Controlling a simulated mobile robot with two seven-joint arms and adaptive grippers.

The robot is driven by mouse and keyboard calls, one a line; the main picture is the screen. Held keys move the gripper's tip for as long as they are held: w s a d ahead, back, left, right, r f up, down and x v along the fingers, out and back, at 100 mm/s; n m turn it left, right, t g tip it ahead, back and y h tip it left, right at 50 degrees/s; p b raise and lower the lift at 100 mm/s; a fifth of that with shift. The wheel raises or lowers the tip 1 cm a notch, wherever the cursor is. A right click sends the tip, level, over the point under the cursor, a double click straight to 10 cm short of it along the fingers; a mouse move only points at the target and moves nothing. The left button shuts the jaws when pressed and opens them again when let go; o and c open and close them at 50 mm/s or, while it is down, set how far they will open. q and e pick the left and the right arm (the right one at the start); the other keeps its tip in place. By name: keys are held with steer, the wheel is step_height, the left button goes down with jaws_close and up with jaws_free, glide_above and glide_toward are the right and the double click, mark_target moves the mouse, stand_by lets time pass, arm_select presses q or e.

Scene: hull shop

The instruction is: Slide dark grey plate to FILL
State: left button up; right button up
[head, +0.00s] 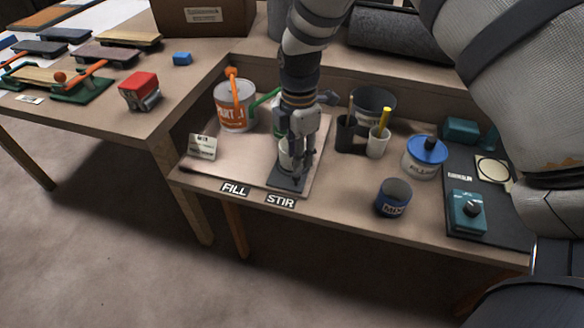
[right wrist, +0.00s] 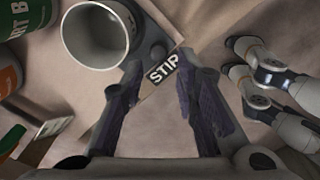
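The dark grey plate (head: 285,184) lies on a pale board at the front of the bench, behind the STIR label (head: 279,201). The FILL label (head: 234,189) is to its left. A white cup (head: 285,155) stands on the plate, partly hidden by my right gripper (head: 301,172). That gripper points down at the plate's right side. My left gripper is not in view.
An orange-labelled can (head: 234,115) and a small card (head: 203,146) stand left of the plate. Dark and white cups, a blue-lidded tub (head: 424,160) and a blue MIX cup (head: 394,197) stand to the right. The board left of the plate (head: 232,160) is clear.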

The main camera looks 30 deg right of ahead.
mark_target(297, 174)
step_height(297, 174, down, 6)
steer(key=shift+w+f, duration=0.1)
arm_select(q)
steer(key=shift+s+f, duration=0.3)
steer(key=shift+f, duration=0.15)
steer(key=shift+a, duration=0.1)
